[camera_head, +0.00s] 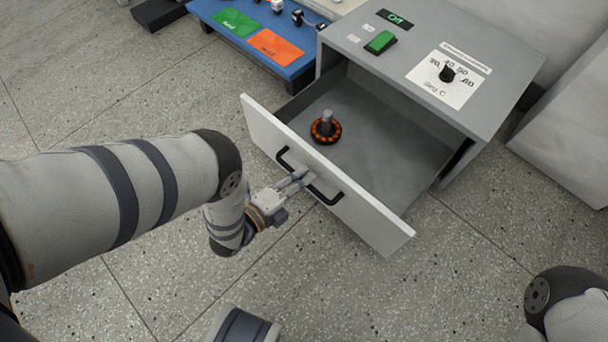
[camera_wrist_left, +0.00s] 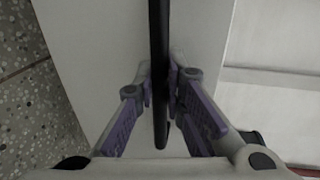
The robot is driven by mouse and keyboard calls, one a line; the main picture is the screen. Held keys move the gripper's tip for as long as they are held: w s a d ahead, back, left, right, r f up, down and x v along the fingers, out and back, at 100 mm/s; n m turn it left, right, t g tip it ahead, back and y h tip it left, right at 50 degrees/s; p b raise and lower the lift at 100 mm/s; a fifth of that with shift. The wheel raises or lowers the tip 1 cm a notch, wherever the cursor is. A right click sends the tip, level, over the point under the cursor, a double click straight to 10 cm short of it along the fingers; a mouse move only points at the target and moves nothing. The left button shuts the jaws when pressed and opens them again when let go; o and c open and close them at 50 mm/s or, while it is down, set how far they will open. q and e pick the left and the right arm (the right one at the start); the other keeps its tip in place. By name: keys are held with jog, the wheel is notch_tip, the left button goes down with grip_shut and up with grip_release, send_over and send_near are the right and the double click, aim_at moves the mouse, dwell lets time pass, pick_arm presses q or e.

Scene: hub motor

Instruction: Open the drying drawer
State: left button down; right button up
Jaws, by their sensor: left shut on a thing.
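The drying drawer (camera_head: 375,218) is pulled well out of the grey drying cabinet (camera_head: 443,45) in the head view. Its inside is visible, and an orange-and-black round part with a grey shaft (camera_head: 326,128) stands on its floor. The black handle (camera_head: 324,196) is on the white drawer front. My left gripper (camera_head: 302,180) is shut on the handle near its middle. In the left wrist view the handle (camera_wrist_left: 158,60) runs between the two fingers (camera_wrist_left: 161,95). My right gripper is not in view; part of my right arm shows at the lower right.
A blue table (camera_head: 225,35) with a green mat (camera_head: 236,22), an orange mat (camera_head: 274,46) and small parts stands behind left of the drawer. Speckled floor before the drawer is clear.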

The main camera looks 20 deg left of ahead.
pick_arm(q)
jog(key=c, duration=1.6)
grip_release()
jog(key=shift+c, duration=0.2)
jog(key=v, duration=1.2)
